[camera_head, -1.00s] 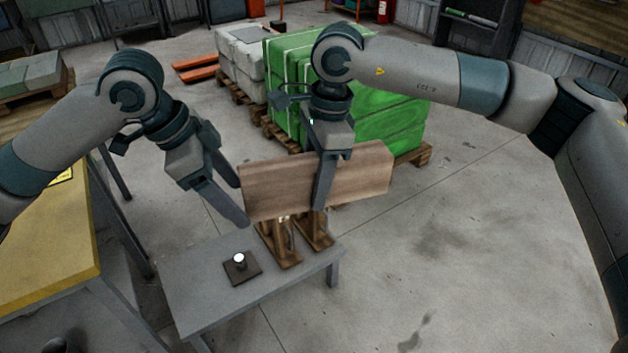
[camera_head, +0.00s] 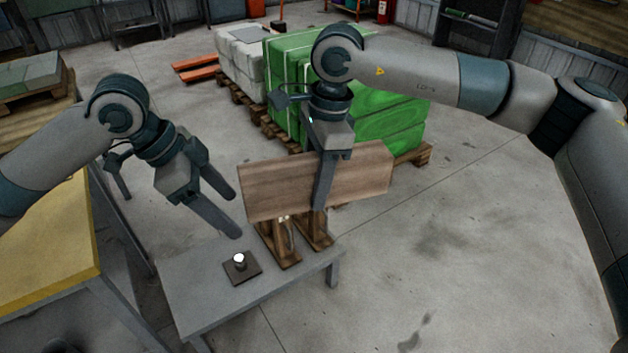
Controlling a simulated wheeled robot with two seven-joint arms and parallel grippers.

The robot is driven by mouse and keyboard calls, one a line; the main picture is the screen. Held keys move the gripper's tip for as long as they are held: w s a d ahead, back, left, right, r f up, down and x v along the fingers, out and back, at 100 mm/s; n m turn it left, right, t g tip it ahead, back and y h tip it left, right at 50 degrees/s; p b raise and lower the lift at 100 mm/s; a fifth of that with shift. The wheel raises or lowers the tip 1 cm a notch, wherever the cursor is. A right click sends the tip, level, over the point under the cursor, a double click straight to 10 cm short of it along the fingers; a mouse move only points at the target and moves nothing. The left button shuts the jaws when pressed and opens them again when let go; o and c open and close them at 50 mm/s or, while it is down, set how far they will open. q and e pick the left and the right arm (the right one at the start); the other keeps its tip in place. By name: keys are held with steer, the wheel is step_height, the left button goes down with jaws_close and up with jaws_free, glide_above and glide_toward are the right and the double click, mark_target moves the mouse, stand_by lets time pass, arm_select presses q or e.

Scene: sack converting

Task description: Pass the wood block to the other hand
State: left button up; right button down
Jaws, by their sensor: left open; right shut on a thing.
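The wood block (camera_head: 275,188) is a long brown plank, held on its long edge above a wooden stand (camera_head: 280,245) on the small grey table. I cannot tell whether its lower edge touches the stand. My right gripper (camera_head: 321,200) comes down over the block right of its middle and is shut on it, with one finger showing across the near face. My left gripper (camera_head: 234,213) is open and empty, left of the block's left end and apart from it. Its two fingers point down and to the right.
The small grey table (camera_head: 200,300) also bears a dark square plate with a white knob (camera_head: 239,262). A yellow-topped table (camera_head: 50,235) stands at the left. A green wrapped stack (camera_head: 395,125) on a pallet stands behind the block. The floor at the right is clear.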

arm_select(q)
steer(key=w+d+f+n+t+h, duration=0.25)
steer(key=w+f, duration=0.25)
steer(key=f, duration=0.5)
steer(key=w+d+f+n+t+h, duration=0.1)
steer(key=w+d+f+n, duration=0.3)
steer(key=f, duration=0.6)
arm_select(e)
steer(key=shift+r, duration=0.1)
arm_select(q)
steer(key=a+f+n+t+y, duration=0.2)
steer(key=a+f, duration=0.2)
steer(key=f, duration=1.2)
steer(key=s+a+f+n+y, duration=0.2)
steer(key=s+f, duration=0.4)
steer(key=f, duration=0.3)
steer(key=s+a+f+n+y, duration=0.1)
steer(key=s+a+f+y, duration=0.15)
steer(key=s+f, duration=0.55)
steer(key=s+a+f, duration=0.1)
steer(key=s+f, duration=0.6)
steer(key=s, duration=0.2)
steer(key=s+a+f+n+g+y, duration=0.1)
steer(key=s+f, duration=0.5)
steer(key=s, duration=0.4)
steer(key=shift+s+a+f, duration=0.2)
steer(key=shift+s+f, duration=0.05)
steer(key=shift+f, duration=0.15)
